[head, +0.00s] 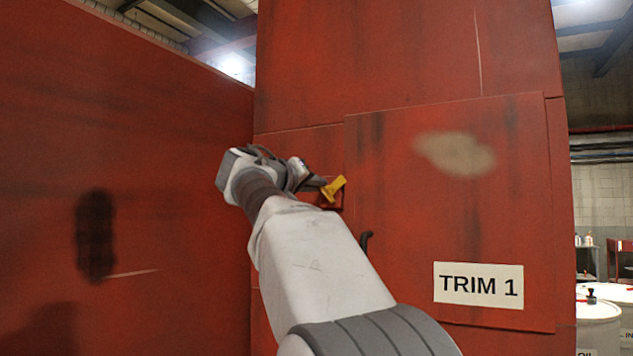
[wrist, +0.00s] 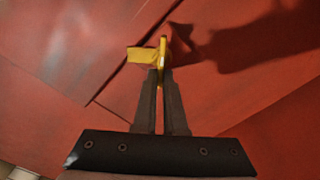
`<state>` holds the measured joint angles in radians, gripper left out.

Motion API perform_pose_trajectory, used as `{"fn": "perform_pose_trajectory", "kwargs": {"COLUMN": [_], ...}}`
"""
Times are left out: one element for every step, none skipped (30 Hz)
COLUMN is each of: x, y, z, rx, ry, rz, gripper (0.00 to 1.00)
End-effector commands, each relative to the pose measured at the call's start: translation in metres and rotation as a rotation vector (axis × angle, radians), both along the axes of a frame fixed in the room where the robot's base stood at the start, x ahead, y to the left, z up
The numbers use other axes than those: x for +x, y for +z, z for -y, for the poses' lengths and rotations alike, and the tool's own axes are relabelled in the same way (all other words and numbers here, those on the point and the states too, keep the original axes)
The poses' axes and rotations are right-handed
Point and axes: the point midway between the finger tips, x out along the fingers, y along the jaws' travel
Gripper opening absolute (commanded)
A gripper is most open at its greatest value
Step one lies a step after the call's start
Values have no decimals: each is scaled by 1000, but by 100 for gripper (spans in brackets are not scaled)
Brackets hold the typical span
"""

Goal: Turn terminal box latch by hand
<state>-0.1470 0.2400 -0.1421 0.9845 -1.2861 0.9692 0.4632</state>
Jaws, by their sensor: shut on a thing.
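The yellow latch (head: 334,188) sits at the left edge of the red terminal box door (head: 410,240), on a small red mount. In the head view it stands tilted, its upper end leaning right. My gripper (head: 322,186) reaches it from the left. In the wrist view the yellow latch (wrist: 148,54) has a flat tab pointing left and an upright part. My gripper (wrist: 160,72) is shut on that upright part, with its two dark fingers close together.
A dark hook-like handle (head: 366,242) sticks out below the latch. A white "TRIM 1" label (head: 478,285) is on the door. A red wall (head: 170,180) stands close on the left of my arm. White drums (head: 598,322) stand at the far right.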

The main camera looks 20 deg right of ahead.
Motion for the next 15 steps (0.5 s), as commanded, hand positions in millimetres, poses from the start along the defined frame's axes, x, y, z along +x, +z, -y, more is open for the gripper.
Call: {"fn": "perform_pose_trajectory", "kwargs": {"x": [2,2,2,3,3,3,3,3,3,3,3,3,3,4,4], "y": [-8,-8,-8,-9,-9,-9,-9,-10,-10,-11,-11,-11,-11,-12,-12], "z": [3,3,3,2,2,2,2,2,2,2,2,2,2,2,2], "rx": [-19,-37,-60,-78,-96,-118,-136,-154,-177,-194,-212,-235,-252,-270,-293], "ry": [-11,-11,-10,-10,-11,-11,-11,-11,-12,-12,-12,-14,-14,-14,-14], "rz": [-48,-70,-101,-123,-146,-175,-198,-220,-250,-273,-295,-325,-347,-370,-399], "gripper": [0,0,0,0,0,0,0,0,0,0,0,0,0,0,0]}}
